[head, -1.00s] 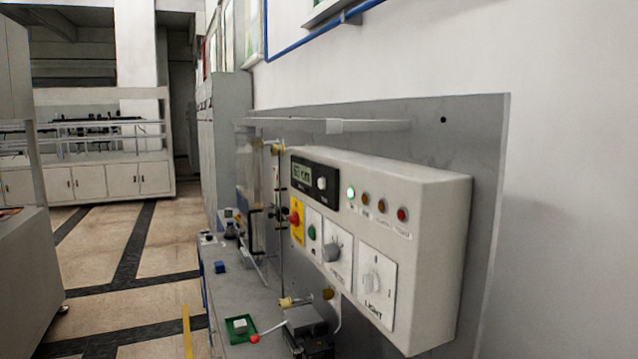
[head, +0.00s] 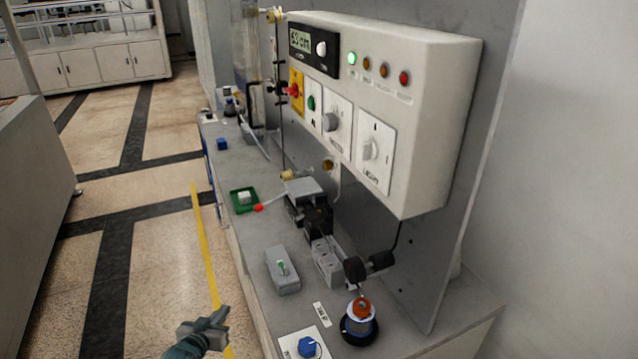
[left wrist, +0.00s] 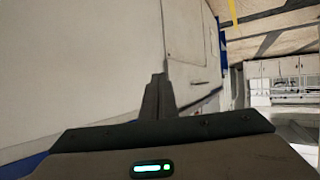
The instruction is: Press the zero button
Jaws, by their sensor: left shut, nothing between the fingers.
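A black display unit (head: 313,47) sits on the upper left of the pale control box and reads what looks like 63 cm. My left gripper (head: 220,318) is shut and empty, low in the head view, left of the bench front edge and well away from the panel. Its closed fingers show in the left wrist view (left wrist: 156,95) before a pale cabinet face. My right gripper is out of view.
The control box (head: 433,130) also carries a red-yellow switch (head: 295,90), a green button (head: 311,103), dials and lamps. On the bench (head: 245,240) stand a grey switch box (head: 283,270), a green tray (head: 236,207) and a burner-like device (head: 360,320). The floor left is free.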

